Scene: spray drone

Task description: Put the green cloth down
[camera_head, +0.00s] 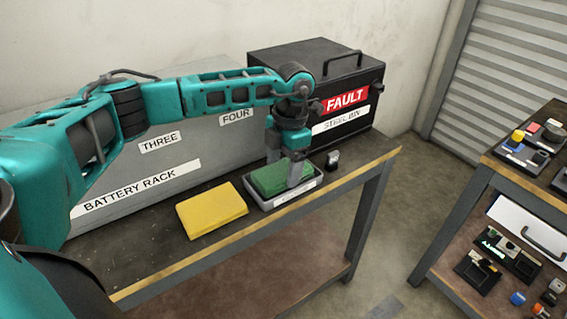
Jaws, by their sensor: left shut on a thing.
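The green cloth (268,180) is a folded pad in a shallow grey tray (259,203) with a white label on its front. The label is too small to read. My left gripper (284,172) points down over the tray and is shut on the green cloth, with one finger in front of it. The cloth sits within the tray's rim; I cannot tell whether it touches the tray's floor. My right gripper is not in view.
A yellow cloth (211,210) lies left of the tray on the dark bench (150,262). A small grey object (332,160) stands right of it. Behind are the grey battery rack (130,170) and black steel bin (345,90) marked FAULT. A second bench (530,180) holds several small parts.

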